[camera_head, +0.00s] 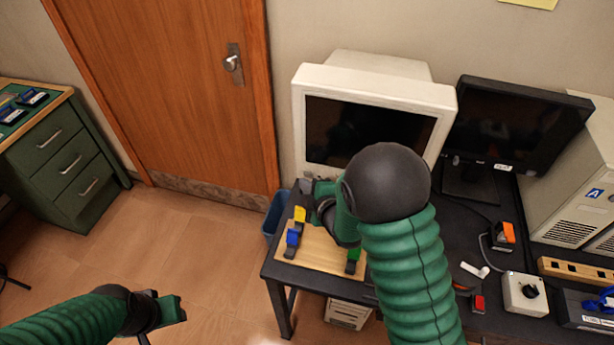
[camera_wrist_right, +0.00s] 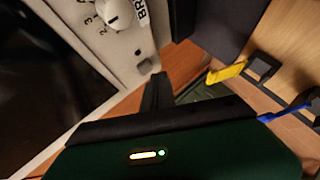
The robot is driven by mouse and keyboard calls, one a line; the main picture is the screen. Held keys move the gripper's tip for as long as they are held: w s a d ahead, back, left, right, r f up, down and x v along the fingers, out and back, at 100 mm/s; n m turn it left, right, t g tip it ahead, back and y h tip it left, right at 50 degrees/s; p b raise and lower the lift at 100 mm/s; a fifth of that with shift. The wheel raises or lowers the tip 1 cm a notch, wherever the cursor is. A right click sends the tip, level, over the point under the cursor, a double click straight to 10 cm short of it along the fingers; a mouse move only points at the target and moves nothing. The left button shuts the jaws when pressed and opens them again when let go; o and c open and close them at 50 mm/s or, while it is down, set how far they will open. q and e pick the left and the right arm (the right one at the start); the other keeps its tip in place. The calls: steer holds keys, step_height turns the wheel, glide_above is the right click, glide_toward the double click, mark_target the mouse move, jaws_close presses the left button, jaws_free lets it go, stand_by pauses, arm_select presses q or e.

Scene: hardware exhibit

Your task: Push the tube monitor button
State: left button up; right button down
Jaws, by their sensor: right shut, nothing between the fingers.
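The beige tube monitor (camera_head: 440,98) stands at the back of the black desk, its dark screen facing me. In the right wrist view its front panel (camera_wrist_right: 60,150) is at the left. My right gripper (camera_head: 308,187) is shut and empty at the monitor's lower left corner. Its dark fingertip (camera_wrist_right: 158,80) appears close to the button; contact cannot be told. My arm hides the monitor's lower right front. My left gripper (camera_head: 172,308) hangs low at the left, away from the desk.
A wooden board (camera_head: 318,246) with yellow, blue and green clips lies in front of the monitor. A black flat monitor (camera_head: 515,125) and a beige computer case (camera_head: 580,190) stand to the right. A blue bin (camera_head: 275,215) is beside the desk.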

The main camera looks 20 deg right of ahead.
steer(key=shift+d, duration=0.15)
stand_by(0.4)
steer(key=shift+w+d, duration=0.2)
steer(key=shift+w, duration=0.15)
steer(key=shift+w+d, duration=0.1)
stand_by(0.4)
steer(key=shift+s+a, duration=0.35)
steer(key=shift+s, duration=0.15)
steer(key=s+a, duration=0.3)
steer(key=s, duration=0.2)
steer(key=shift+a+b, duration=0.2)
steer(key=shift+b, duration=0.25)
